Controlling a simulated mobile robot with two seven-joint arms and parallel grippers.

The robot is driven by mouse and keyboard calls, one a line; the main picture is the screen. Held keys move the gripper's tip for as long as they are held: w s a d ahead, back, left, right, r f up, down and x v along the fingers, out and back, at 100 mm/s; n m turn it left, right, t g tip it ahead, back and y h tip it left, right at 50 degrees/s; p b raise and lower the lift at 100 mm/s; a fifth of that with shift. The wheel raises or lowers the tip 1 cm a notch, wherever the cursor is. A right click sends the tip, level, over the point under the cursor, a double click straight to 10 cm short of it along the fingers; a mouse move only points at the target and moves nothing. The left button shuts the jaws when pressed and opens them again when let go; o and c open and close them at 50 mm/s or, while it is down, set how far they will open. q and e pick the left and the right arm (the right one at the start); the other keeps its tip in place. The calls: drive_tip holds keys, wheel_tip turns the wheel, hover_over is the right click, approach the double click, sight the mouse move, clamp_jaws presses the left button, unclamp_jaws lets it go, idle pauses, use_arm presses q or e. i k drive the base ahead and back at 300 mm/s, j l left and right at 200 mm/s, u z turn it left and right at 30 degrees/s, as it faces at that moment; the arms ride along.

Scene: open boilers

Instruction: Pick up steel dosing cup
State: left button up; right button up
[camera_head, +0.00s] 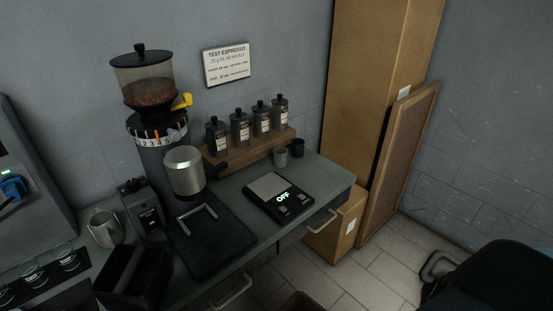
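Neither of my grippers shows any fingers in view, and nothing is holding the small grey cup.
The grinder (152,130), a steel pitcher (104,228) and a black bin (132,275) stand left. Labelled canisters (240,130) line the rack (250,148). A dark shape (490,280) fills the lower right.

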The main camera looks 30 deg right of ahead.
sight(280, 157)
drive_tip(key=l+u, duration=0.25)
drive_tip(key=u, duration=0.25)
drive_tip(key=l+u, duration=0.25)
drive_tip(key=u, duration=0.2)
drive_tip(key=k+l+u, duration=0.25)
drive_tip(key=l, duration=0.15)
drive_tip(key=k+l+u, duration=0.2)
drive_tip(key=l, duration=0.2)
drive_tip(key=k+l, duration=0.2)
drive_tip(key=l, duration=0.25)
drive_tip(key=k+l+u, duration=0.1)
drive_tip(key=k+l, duration=0.15)
drive_tip(key=l, duration=0.15)
drive_tip(key=k+l, duration=0.25)
drive_tip(key=l, duration=0.15)
drive_tip(key=k+l+u, duration=0.1)
drive_tip(key=l, duration=0.3)
drive_tip(key=k, duration=0.1)
